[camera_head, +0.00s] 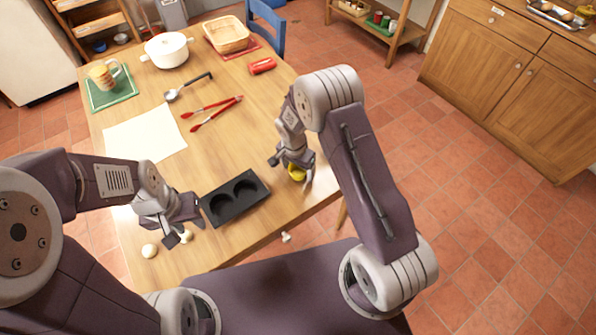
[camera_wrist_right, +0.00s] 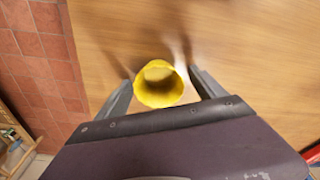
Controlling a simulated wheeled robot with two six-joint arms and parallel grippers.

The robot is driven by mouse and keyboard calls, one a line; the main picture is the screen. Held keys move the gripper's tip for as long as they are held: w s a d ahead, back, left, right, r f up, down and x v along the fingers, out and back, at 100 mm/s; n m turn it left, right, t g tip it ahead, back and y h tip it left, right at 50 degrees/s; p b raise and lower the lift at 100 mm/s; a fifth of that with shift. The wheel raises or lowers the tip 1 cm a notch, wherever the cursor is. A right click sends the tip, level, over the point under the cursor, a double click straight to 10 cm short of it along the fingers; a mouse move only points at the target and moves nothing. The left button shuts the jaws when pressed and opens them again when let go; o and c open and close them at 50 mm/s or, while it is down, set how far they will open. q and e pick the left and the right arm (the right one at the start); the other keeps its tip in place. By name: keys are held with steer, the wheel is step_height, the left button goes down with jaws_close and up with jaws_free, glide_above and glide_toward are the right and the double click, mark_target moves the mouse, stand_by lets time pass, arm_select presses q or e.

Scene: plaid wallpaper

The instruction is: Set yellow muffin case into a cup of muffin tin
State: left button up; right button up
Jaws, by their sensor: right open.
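The yellow muffin case (camera_head: 297,174) stands on the wooden table near its right edge, partly hidden by my right gripper (camera_head: 290,172). In the right wrist view the yellow muffin case (camera_wrist_right: 158,84) lies between the two spread fingers of my right gripper (camera_wrist_right: 160,88), with a gap on each side. The black muffin tin (camera_head: 236,198) with two cups sits on the table's near part, left of the case. Both of its cups look empty. My left gripper (camera_head: 180,232) is over the near left of the table, beside the tin; its fingers look apart, close to a small pale round item.
Pale round items (camera_head: 150,251) lie near the left gripper. Red tongs (camera_head: 212,112), a ladle (camera_head: 188,86), white paper (camera_head: 145,133) and a white pot (camera_head: 167,50) lie farther back. The table's right edge is close to the case. A small white item (camera_head: 286,237) shows beyond the near edge.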

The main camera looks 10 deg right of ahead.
mark_target(299, 174)
steer(key=shift+s+r, duration=0.1)
steer(key=c, duration=1.4)
steer(key=shift+o, duration=0.2)
steer(key=r, duration=0.4)
steer(key=shift+d+r, duration=0.2)
steer(key=shift+r, duration=0.05)
steer(key=s+d+r, duration=0.5)
steer(key=d+r, duration=0.1)
steer(key=d, duration=0.4)
steer(key=shift+r, duration=0.25)
steer(key=shift+d, duration=0.1)
